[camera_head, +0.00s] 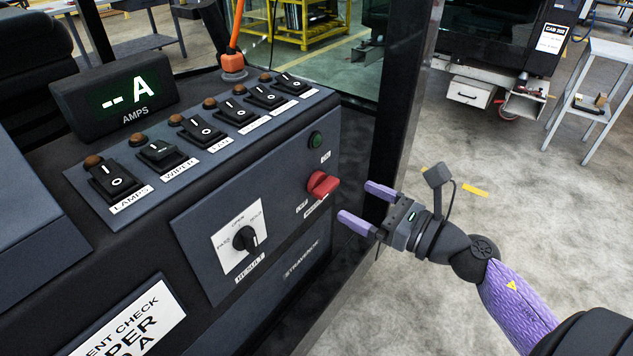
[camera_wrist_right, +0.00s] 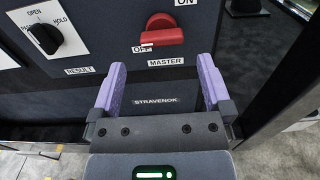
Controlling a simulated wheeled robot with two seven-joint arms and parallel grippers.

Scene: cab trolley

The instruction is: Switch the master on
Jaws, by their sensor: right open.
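The master switch is a red rotary handle (camera_head: 322,184) on the right part of the console's front face. In the right wrist view the red handle (camera_wrist_right: 162,31) lies roughly level, between an OFF label at its lower left and an ON label at its upper right. A MASTER label (camera_wrist_right: 172,61) is below it. My right gripper (camera_head: 361,205) is open and empty, a little to the right of and below the handle, apart from it. Its purple fingers (camera_wrist_right: 160,88) point toward the panel below the handle. My left gripper is not in view.
A black RESULT knob (camera_head: 245,239) sits left of the master switch. A round green lamp (camera_head: 316,140) is above it. Several rocker switches (camera_head: 200,129) line the console top beside an AMPS display (camera_head: 113,95) reading "-- A". A dark post (camera_head: 402,95) stands right of the console.

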